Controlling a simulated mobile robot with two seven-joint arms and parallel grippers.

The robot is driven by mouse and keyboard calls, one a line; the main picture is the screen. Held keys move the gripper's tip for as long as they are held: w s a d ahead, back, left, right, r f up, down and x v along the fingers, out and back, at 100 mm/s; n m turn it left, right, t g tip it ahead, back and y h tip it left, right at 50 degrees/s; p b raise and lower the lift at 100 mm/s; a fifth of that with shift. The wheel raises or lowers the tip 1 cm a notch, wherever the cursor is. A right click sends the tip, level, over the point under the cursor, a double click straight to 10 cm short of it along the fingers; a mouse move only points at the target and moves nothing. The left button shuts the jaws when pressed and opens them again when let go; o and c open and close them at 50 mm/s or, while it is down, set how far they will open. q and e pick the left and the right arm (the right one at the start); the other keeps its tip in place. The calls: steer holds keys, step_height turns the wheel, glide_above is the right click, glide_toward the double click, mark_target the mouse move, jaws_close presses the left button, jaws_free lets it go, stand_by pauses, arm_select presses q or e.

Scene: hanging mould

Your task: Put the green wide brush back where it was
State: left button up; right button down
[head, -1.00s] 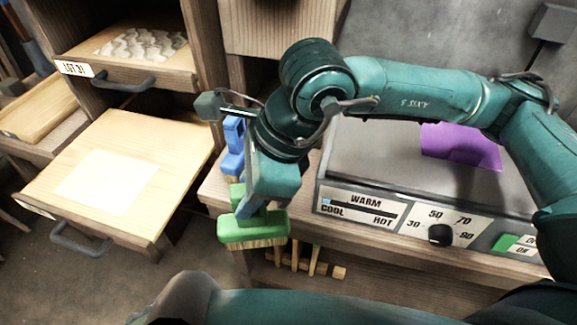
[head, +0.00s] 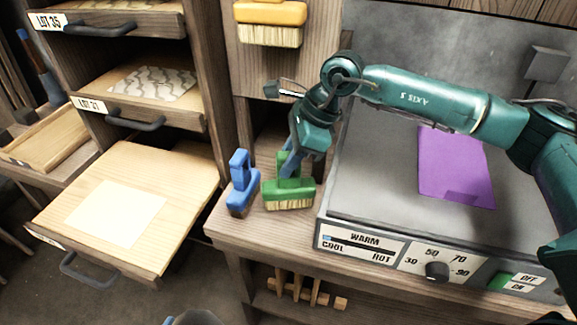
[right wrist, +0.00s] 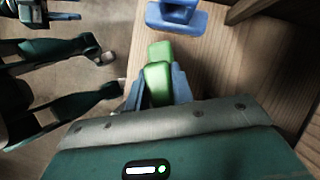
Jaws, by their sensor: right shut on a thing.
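The green wide brush (head: 290,196) is upright, bristles down, at the left part of the wooden bench, beside the blue brush (head: 242,184). My right gripper (head: 288,165) is shut on its handle from above. I cannot tell whether the bristles touch the bench. In the right wrist view the green brush (right wrist: 158,82) sits between the blue fingers of my right gripper (right wrist: 158,92), with the blue brush (right wrist: 178,14) a short way beyond.
A grey heated plate (head: 370,170) with a purple sheet (head: 452,168) stands right of the brushes. A yellow brush (head: 270,22) is above at the back. An open drawer (head: 180,170) with a pale sheet extends at the left. The bench's front edge is close.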

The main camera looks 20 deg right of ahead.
step_height(320, 180, down, 2)
steer(key=shift+f, duration=0.55)
arm_select(q)
steer(key=shift+a+r, duration=0.1)
steer(key=shift+r, duration=0.05)
arm_select(e)
steer(key=c, duration=1.2)
jaws_free()
arm_select(q)
steer(key=shift+r, duration=0.1)
arm_select(e)
steer(key=shift+r, duration=0.25)
arm_select(q)
steer(key=shift+w+f+b, duration=0.15)
steer(key=shift+f+b, duration=0.1)
steer(key=shift+b, duration=0.2)
arm_select(e)
steer(key=v, duration=1.1)
steer(key=shift+d+r, duration=0.25)
steer(key=shift+r, duration=0.1)
